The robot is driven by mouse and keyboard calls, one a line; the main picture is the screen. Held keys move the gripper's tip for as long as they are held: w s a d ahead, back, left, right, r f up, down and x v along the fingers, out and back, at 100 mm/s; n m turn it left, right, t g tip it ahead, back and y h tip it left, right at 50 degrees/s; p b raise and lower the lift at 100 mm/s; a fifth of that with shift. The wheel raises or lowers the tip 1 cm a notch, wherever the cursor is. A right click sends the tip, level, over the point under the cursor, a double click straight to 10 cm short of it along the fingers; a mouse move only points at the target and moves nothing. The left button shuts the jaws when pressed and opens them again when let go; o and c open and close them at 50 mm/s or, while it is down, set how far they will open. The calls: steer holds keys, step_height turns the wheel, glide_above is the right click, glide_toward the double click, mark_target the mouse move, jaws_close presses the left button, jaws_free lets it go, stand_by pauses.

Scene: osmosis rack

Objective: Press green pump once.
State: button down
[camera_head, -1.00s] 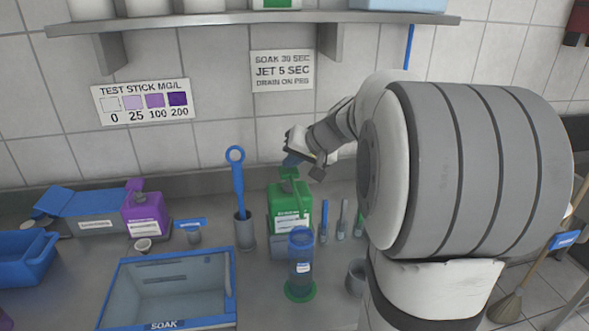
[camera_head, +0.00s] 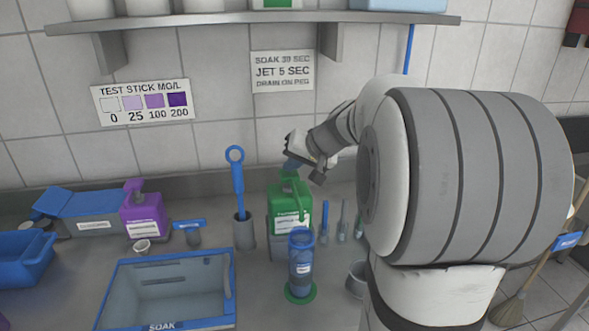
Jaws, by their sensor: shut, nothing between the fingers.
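The green pump bottle (camera_head: 289,206) stands upright on a grey block on the counter, with its green pump head (camera_head: 289,179) on top. My gripper (camera_head: 292,165) is shut and empty, just above the pump head, coming in from the right. Its tips overlap the top of the pump head in this view, and I cannot tell whether they touch it. Part of the bottle's lower front is hidden by a clear blue cylinder (camera_head: 301,262).
A blue-handled tool stands in a grey holder (camera_head: 243,231) left of the bottle. A purple pump bottle (camera_head: 143,213) is farther left. A blue-rimmed soak basin (camera_head: 180,256) lies in front. Several slim tools and a grey cup (camera_head: 355,279) stand to the right.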

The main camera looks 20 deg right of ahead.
stand_by(0.4)
steer(key=shift+r+p, duration=0.8)
steer(key=shift+r, duration=0.45)
steer(key=shift+r, duration=0.1)
step_height(320, 180, up, 5)
steer(key=p, duration=0.2)
steer(key=shift+p, duration=0.4)
